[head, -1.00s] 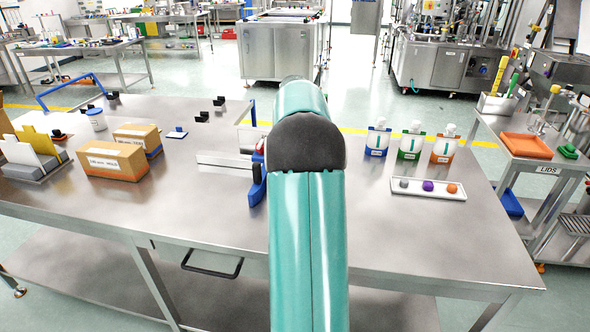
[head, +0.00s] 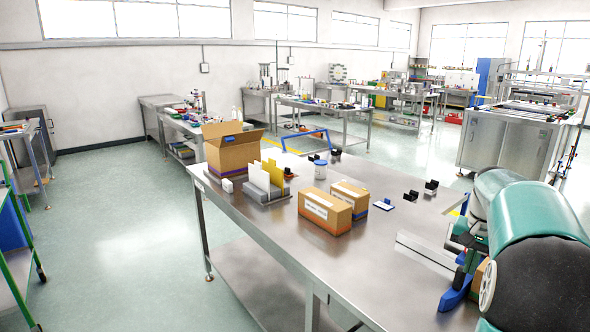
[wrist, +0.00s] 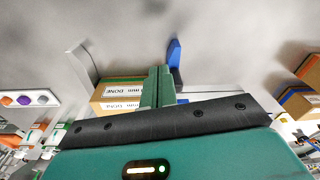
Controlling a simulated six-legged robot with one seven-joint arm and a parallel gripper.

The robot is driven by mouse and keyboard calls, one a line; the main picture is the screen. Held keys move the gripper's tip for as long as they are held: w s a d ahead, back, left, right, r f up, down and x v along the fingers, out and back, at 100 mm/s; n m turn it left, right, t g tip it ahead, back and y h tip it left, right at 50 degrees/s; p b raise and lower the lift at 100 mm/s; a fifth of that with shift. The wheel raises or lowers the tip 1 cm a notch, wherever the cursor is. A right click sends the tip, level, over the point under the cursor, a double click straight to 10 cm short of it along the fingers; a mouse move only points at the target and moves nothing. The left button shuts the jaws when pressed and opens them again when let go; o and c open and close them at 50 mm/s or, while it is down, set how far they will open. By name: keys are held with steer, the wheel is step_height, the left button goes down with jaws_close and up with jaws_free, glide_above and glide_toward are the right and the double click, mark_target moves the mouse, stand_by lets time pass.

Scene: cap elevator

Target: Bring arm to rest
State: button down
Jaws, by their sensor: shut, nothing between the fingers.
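My arm (head: 540,215), teal with a dark joint, fills the right edge of the head view over the steel table (head: 370,280). In the wrist view the two green fingers of my gripper (wrist: 158,86) are together with nothing between them. A cardboard box with a printed label (wrist: 118,93) shows just left of the fingers; I cannot tell whether they touch it. A blue part (wrist: 174,58) shows just beyond the fingers. In the head view most of my gripper is hidden or hard to pick out beside the arm.
A blue bracket (head: 456,292) is close to my arm. A white tray of coloured caps (wrist: 30,98) shows in the wrist view.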

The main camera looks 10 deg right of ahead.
steer(key=a+r+n+t, duration=0.1)
steer(key=a+r+n, duration=0.25)
steer(key=a, duration=1.05)
steer(key=s+a+f+n+t, duration=0.1)
steer(key=s+a, duration=0.3)
steer(key=a, duration=0.4)
steer(key=s+a+f+n+t, duration=0.1)
steer(key=s+a+n, duration=0.3)
steer(key=a, duration=0.4)
steer(key=s+a+f+n+t, duration=0.1)
steer(key=s+a+n, duration=0.1)
steer(key=s+a, duration=0.4)
steer(key=a, duration=0.2)
steer(key=shift+a+f+t+y, duration=0.3)
steer(key=shift+a+f+t, duration=0.1)
steer(key=shift+s, duration=0.1)
